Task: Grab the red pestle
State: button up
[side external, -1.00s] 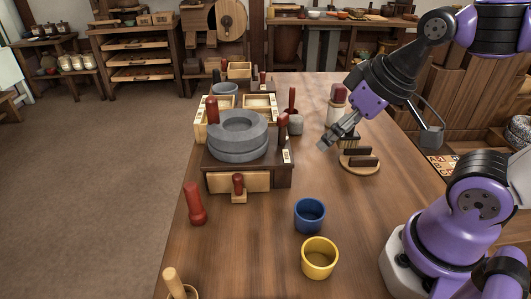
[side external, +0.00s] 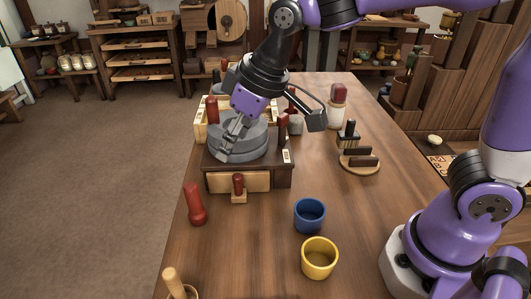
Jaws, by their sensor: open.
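A red pestle (side external: 195,204) stands tilted a little on the wooden table near its left edge, in front of the quern. My gripper (side external: 224,153) is open and empty, pointing down over the front left part of the grey stone quern (side external: 252,150). It is above and to the right of the red pestle in the picture and apart from it. I cannot tell whether the fingers touch the stone. My arm hides part of the quern top and what stands behind it.
A red upright handle (side external: 212,109) rises by the stone. A blue cup (side external: 309,216) and a yellow cup (side external: 319,258) stand front right. A brush stand (side external: 359,162) is farther right. The table between pestle and cups is clear.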

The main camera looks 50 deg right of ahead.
aim_at(195, 186)
jog(key=shift+n+g, duration=0.3)
jog(key=shift+n, duration=0.3)
jog(key=w+a+f, duration=0.1)
jog(key=f, duration=0.1)
jog(key=w+a+f, duration=0.1)
jog(key=a+f, duration=0.1)
jog(key=w+a+f, duration=0.1)
jog(key=a+f, duration=0.1)
jog(key=shift+w+a+f, duration=0.15)
jog(key=shift+w+f, duration=0.1)
jog(key=shift+w, duration=0.1)
jog(key=x, duration=0.5)
jog(key=shift+w+a+f, duration=0.2)
jog(key=shift+w+f, duration=0.05)
jog(key=shift+w, duration=0.05)
grip_shut()
